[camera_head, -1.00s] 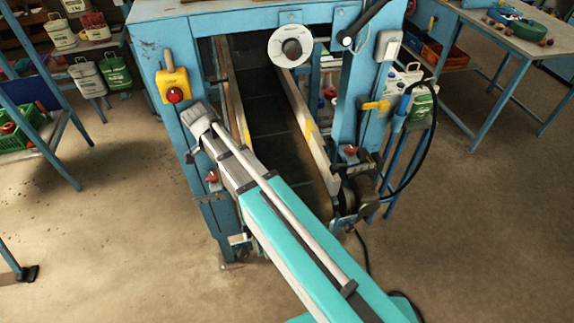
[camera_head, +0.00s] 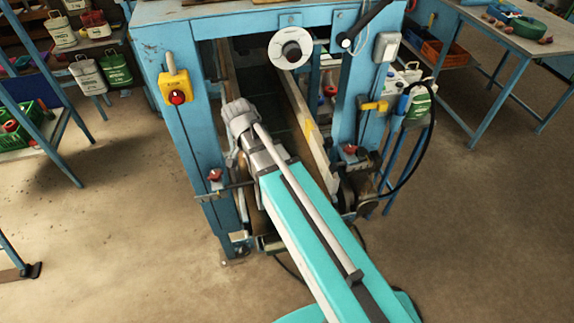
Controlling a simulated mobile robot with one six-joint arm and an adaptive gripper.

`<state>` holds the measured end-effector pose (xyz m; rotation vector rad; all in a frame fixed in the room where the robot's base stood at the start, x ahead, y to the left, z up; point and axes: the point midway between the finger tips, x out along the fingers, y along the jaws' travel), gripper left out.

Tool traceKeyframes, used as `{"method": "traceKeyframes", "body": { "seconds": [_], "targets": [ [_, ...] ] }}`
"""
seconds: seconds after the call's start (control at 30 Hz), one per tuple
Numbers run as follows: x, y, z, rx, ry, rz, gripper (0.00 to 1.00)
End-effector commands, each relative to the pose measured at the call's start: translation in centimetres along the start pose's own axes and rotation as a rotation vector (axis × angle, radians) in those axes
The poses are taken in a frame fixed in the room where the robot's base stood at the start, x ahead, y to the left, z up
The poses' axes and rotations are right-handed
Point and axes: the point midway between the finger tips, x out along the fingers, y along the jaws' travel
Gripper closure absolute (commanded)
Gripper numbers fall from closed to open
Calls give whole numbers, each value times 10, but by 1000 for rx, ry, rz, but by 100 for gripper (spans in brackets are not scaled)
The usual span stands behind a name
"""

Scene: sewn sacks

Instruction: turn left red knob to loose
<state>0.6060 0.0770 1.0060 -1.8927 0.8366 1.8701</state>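The left red knob (camera_head: 214,174) sits on a small clamp at the lower part of the machine's blue left post. A similar red knob (camera_head: 350,149) sits on the right post. My arm reaches in from the bottom right, and its grey wrist ends over the conveyor channel, right of and above the left knob. Part of my gripper (camera_head: 231,158) seems to show as a small grey piece under the wrist, right of the knob and apparently apart from it. Its fingertips are hidden, so I cannot tell whether they are open.
A yellow box with a red button (camera_head: 175,90) is on the left post above the knob. A white dial (camera_head: 290,48) is on the top beam. A rod sticks out beside the left knob. Open floor (camera_head: 110,240) lies left of the machine.

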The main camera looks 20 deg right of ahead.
Motion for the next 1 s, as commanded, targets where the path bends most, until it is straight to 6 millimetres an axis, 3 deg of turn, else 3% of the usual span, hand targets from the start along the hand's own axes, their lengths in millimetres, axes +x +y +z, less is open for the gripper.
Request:
{"method": "traceKeyframes", "body": {
  "seconds": [1.0],
  "targets": [
    [-10, 86, 1, -532, -24, -132, 47]
  ]
}}
